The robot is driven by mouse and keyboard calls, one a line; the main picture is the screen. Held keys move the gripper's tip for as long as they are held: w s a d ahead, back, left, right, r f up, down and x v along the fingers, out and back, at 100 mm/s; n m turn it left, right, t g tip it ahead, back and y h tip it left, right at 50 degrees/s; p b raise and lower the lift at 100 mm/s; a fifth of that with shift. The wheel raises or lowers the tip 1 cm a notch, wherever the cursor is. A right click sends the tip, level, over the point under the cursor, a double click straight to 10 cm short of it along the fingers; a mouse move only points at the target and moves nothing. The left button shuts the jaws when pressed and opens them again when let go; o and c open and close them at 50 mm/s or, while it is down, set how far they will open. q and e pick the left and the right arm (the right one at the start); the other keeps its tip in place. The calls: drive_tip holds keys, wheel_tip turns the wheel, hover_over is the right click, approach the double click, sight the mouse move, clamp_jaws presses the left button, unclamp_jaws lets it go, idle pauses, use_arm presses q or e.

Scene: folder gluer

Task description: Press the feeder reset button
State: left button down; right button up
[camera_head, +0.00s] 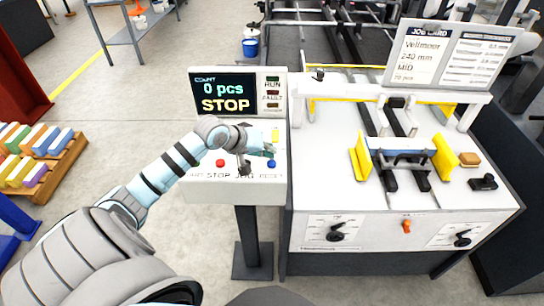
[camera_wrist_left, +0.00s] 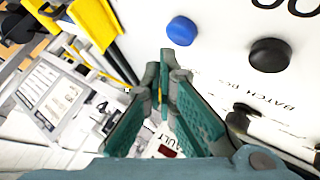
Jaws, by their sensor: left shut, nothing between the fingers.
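The blue reset button (camera_head: 271,164) sits at the right end of the button row on the light control panel (camera_head: 196,190), above the word RESET. In the left wrist view the blue button (camera_wrist_left: 182,30) shows whole and uncovered, just beyond my fingertips. My left gripper (camera_head: 269,150) is shut and empty, in front of the panel close to the blue button. In the left wrist view its teal fingers (camera_wrist_left: 164,78) meet at the tips, apart from the button in the picture. I cannot tell the exact gap. My right gripper is not in view.
A red stop button (camera_head: 220,163) is left of my gripper; a black button (camera_wrist_left: 270,55) shows in the wrist view. The display (camera_head: 225,94) reads 0 pcs, STOP. The feeder table (camera_head: 335,190) with yellow guides (camera_head: 445,158) stands right of the panel. Colored cartons (camera_head: 32,139) lie far left.

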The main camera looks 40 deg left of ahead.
sight(269, 161)
use_arm(q)
drive_tip(key=shift+f, duration=0.1)
wheel_tip(269, 161, up, 3)
drive_tip(key=p, duration=0.3)
drive_tip(key=shift+p, duration=0.35)
drive_tip(key=shift+r+p, duration=0.3)
drive_tip(key=shift+r, duration=0.8)
drive_tip(key=shift+f, duration=0.1)
